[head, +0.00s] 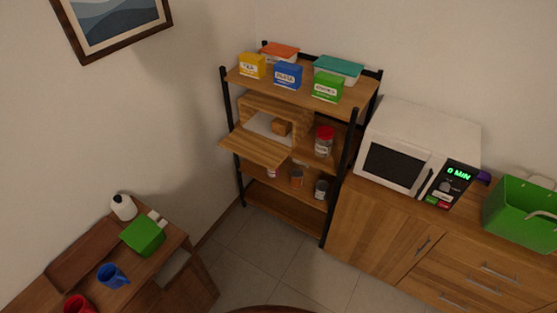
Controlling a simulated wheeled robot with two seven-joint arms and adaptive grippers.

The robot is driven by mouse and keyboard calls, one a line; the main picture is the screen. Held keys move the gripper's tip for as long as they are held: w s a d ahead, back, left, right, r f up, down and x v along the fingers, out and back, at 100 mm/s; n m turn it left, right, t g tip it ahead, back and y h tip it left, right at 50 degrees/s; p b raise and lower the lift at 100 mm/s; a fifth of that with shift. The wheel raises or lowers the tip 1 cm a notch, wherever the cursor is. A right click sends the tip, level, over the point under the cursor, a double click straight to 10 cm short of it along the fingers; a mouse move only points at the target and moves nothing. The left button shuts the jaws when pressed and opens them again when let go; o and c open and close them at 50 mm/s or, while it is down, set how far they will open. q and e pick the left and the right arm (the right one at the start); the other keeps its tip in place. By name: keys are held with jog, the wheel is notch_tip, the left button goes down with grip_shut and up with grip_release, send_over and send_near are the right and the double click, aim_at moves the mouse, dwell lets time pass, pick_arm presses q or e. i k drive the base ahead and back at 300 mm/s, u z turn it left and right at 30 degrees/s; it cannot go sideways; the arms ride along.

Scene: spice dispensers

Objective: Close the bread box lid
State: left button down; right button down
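The wooden bread box (272,104) stands on the second shelf of the rack, under the top shelf. Its lid (254,147) is open, hinged down and sticking out in front of the shelf toward the left. A brown loaf-like piece (282,127) and a pale inner surface show inside the box. Neither of my grippers shows in the head view.
The shelf rack (356,99) has yellow, blue and green boxes on top and jars below. A microwave (418,153) and green basket (523,209) stand on the right cabinet. A low table with mugs (112,275) is at left. Tiled floor (262,247) is clear.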

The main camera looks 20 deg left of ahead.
aim_at(256, 149)
jog(key=z, duration=0.05)
jog(key=i, duration=1.3)
jog(key=u, duration=0.85)
